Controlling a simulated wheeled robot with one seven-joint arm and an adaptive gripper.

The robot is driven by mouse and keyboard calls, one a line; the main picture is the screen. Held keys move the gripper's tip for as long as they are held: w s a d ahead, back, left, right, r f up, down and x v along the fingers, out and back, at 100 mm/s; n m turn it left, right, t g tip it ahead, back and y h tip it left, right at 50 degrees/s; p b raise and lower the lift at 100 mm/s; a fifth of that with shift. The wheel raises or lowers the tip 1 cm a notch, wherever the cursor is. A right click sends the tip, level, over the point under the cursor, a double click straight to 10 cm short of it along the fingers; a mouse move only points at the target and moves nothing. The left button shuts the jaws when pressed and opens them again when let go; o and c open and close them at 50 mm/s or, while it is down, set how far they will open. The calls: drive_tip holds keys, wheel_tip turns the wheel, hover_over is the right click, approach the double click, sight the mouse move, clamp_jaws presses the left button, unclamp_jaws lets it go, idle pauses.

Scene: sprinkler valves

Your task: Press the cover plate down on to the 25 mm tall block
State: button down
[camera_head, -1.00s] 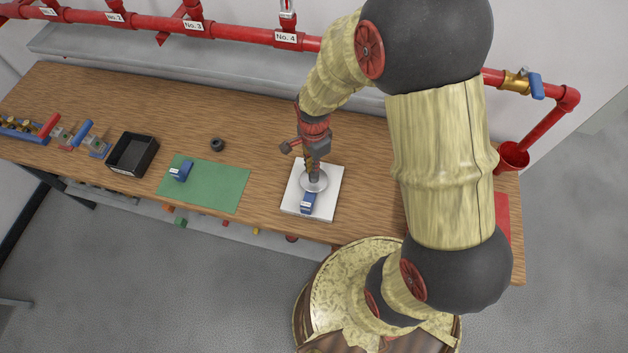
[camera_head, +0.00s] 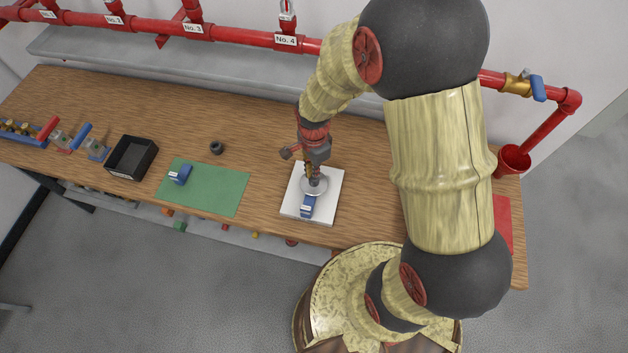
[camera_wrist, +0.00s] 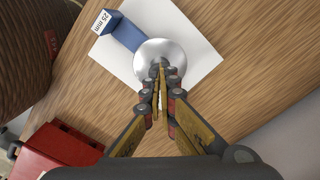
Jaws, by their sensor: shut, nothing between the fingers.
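The cover plate (camera_head: 319,190), a round silvery disc, lies on the white board near the table's front edge. It also shows in the wrist view (camera_wrist: 150,52). The blue block (camera_head: 307,208) sticks out from beside or under the disc; in the wrist view its label on the block (camera_wrist: 120,30) reads 25 mm. How the disc rests on the block is hidden. My gripper (camera_wrist: 161,68) is shut and empty, its fingertips at the middle of the disc, touching or very close to it. In the head view my gripper (camera_head: 314,178) points down over the disc.
The white board (camera_head: 333,180) lies on the wooden table. A green mat (camera_head: 225,190) with another blue block (camera_head: 181,174), a black ring (camera_head: 216,147) and a black tray (camera_head: 131,157) are to the left. Red pipes run behind. A red box (camera_wrist: 55,150) shows in the wrist view.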

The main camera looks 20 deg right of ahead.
drive_tip(key=shift+f, duration=0.15)
idle(0.5)
drive_tip(key=shift+f+b, duration=0.35)
drive_tip(key=shift+f, duration=0.25)
drive_tip(key=shift+r, duration=0.1)
drive_tip(key=shift+r+p, duration=1.85)
drive_tip(key=shift+r, duration=0.65)
